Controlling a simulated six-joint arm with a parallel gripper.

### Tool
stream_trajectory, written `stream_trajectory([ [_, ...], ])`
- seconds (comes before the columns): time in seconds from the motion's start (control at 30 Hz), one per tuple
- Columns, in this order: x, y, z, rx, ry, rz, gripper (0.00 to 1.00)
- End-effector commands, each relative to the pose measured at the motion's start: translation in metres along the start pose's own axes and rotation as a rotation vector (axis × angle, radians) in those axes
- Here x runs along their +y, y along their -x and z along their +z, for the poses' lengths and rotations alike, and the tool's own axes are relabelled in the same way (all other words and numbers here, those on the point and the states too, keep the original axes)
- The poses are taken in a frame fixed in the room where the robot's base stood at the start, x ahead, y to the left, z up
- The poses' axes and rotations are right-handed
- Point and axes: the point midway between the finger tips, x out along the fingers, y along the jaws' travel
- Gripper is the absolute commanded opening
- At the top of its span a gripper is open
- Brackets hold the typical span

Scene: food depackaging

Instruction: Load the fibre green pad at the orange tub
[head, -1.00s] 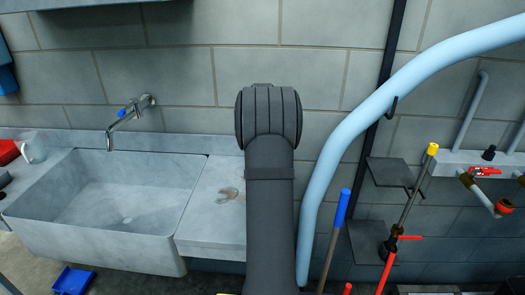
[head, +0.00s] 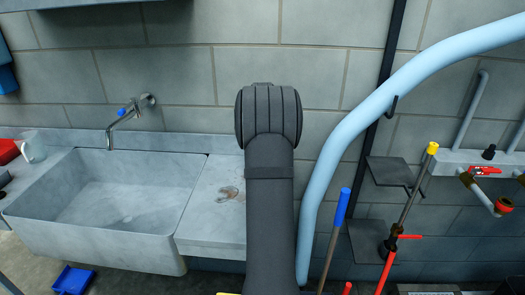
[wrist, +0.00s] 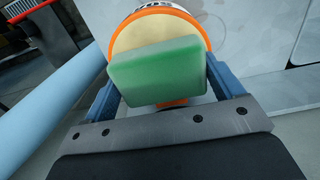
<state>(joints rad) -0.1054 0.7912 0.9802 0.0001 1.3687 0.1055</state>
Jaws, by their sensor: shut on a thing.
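In the wrist view the green pad (wrist: 157,72) is a rounded block held between the two blue fingers of my gripper (wrist: 160,78). My gripper is shut on it. Just beyond the pad is the orange tub (wrist: 203,32), with an orange rim around a cream-coloured round face and dark lettering at the top edge. The pad covers the lower part of that face. I cannot tell whether pad and tub touch. Neither the pad, the tub nor my gripper shows in the head view, where my own dark arm stands in the middle.
A thick light-blue pipe (head: 345,140) curves up at right; pipes and valves with red handles (head: 485,171) lie beyond. A blue-handled tool (head: 343,206) stands near the pipe.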

Motion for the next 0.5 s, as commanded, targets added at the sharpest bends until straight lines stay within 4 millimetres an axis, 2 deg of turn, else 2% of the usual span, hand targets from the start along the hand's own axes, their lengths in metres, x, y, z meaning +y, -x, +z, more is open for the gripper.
stream_trajectory([
  [0.5,0.000,0.039,0.000,0.000,0.000,0.000,0.67],
])
